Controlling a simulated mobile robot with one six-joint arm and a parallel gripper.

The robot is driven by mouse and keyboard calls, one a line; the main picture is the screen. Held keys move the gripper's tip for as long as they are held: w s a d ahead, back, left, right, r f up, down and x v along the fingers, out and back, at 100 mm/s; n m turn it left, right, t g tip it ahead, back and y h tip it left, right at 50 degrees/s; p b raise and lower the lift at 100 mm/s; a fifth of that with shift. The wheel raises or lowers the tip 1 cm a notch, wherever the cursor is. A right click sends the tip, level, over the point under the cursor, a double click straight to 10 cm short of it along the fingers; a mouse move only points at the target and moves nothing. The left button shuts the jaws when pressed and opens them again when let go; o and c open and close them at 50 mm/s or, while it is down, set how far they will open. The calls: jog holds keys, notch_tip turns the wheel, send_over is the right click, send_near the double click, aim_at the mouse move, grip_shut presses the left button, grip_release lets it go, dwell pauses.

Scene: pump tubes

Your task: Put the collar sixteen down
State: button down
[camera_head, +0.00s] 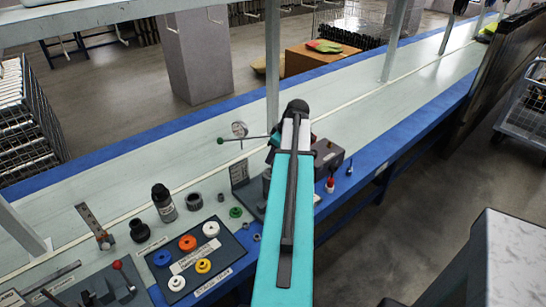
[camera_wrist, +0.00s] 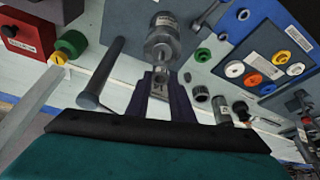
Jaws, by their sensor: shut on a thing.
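My gripper (camera_wrist: 161,76) shows in the wrist view with its two dark fingers close together. It is shut on a small grey metal piece with a dark marking, which I take to be the collar sixteen (camera_wrist: 160,84). A silvery cylinder with a label (camera_wrist: 162,38) lies just beyond the fingertips; I cannot tell whether the held piece touches it. In the head view my teal arm reaches over the bench and hides the fingers and the held piece.
The far bench (camera_head: 420,62) is mostly clear.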

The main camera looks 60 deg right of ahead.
dwell(0.4)
jog(key=w+a+r, duration=0.4)
jog(key=w+a, duration=0.7)
jog(key=a, duration=0.2)
jog(key=w+a+r, duration=0.4)
jog(key=w+a, duration=0.7)
jog(key=a, duration=0.2)
jog(key=w+a+r, duration=0.2)
jog(key=a, duration=0.9)
jog(key=w+a+r, duration=0.2)
jog(key=a+r, duration=0.1)
jog(key=a, duration=0.8)
jog(key=w+a+r, duration=0.2)
jog(key=a+r, duration=0.1)
jog(key=a, duration=0.7)
jog(key=shift+w+a, duration=0.35)
jog(key=shift+a, duration=0.05)
jog(key=shift+d, duration=0.15)
